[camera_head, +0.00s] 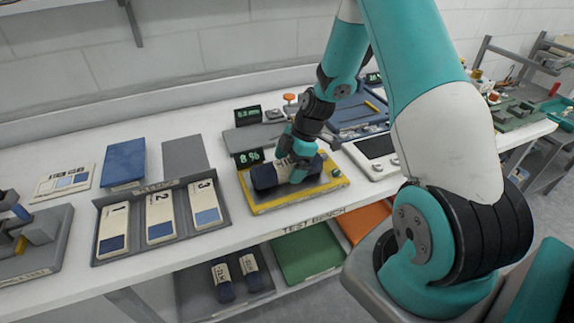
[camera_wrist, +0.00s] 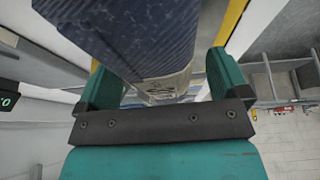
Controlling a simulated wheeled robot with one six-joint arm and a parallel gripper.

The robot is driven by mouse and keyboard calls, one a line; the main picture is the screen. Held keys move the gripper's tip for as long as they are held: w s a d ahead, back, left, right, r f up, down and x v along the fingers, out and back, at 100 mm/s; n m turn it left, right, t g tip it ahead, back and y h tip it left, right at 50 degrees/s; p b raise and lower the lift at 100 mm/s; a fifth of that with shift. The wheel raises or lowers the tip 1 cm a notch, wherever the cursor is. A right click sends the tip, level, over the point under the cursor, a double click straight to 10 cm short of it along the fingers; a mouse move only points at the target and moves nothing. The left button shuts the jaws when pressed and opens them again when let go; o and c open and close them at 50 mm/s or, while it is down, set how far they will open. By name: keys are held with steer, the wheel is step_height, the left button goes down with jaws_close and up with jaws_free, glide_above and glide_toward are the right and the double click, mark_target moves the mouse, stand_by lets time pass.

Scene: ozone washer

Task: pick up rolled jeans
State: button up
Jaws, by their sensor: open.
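The rolled jeans (camera_head: 264,177) are a dark blue roll with a pale lettered band, lying on the yellow-edged grey test plate (camera_head: 262,208) on the bench. My gripper (camera_head: 297,172) is at the roll, with its teal fingers around the middle by the pale band. In the wrist view the roll (camera_wrist: 140,35) fills the top middle, between the two fingers of my gripper (camera_wrist: 163,80). The fingers are open, one on each side of the roll. Whether either finger touches the cloth cannot be told. My gripper hides part of the roll and band.
A grey tray (camera_head: 228,215) with numbered samples is to the left. A white device (camera_head: 371,155) stands close on the right. Two more rolls (camera_head: 222,281) lie on the lower shelf.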

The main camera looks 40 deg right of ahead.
steer(key=shift+x, duration=0.8)
steer(key=shift+r, duration=0.1)
steer(key=c, duration=1.3)
